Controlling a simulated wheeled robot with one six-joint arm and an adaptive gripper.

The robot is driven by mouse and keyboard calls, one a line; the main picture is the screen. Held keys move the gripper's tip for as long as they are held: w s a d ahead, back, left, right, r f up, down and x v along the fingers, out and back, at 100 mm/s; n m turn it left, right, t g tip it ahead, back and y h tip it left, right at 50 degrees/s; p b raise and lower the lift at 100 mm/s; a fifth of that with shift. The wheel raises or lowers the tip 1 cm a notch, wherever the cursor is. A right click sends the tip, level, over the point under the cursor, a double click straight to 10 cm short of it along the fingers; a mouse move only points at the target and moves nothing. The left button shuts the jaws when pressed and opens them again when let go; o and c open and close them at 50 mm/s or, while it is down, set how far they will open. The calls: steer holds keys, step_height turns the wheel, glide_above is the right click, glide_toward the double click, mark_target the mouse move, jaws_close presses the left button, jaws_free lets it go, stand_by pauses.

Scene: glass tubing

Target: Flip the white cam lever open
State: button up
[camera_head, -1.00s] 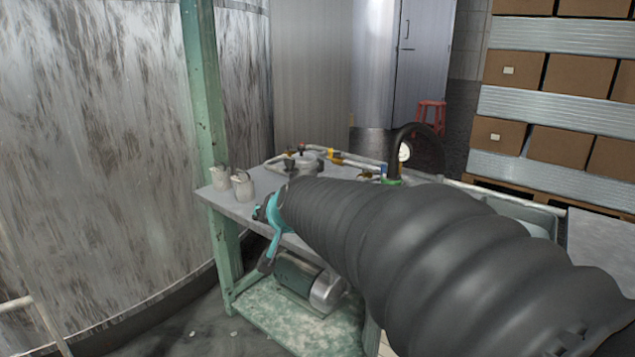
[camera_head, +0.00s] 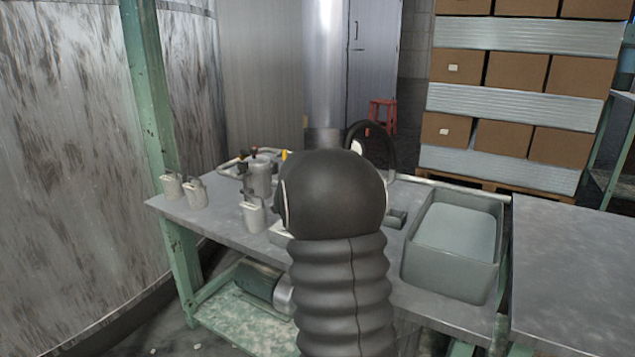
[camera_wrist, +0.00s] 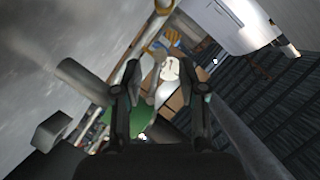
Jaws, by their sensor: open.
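I cannot make out the white cam lever for certain in either view. My gripper (camera_wrist: 163,76) shows in the wrist view with its two dark fingers spread and nothing held between them. Beyond the gap is a round white dial (camera_wrist: 170,69) with a white rounded shape (camera_wrist: 163,94) just below it; neither appears to touch the fingers. In the head view my dark arm hides the gripper and the middle of the workbench (camera_head: 222,225). A pale edge of the dial (camera_head: 357,147) shows beside a black hose loop there.
Several pale jug-like containers, including one in front (camera_head: 252,214), stand on the bench's left. A metal pot-like fitting (camera_head: 258,174) with pipework is behind them. A grey bin (camera_head: 405,265) sits at right. A green post (camera_head: 146,90) rises at the left end.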

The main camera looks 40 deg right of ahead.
steer(key=shift+x, duration=3)
jaws_close()
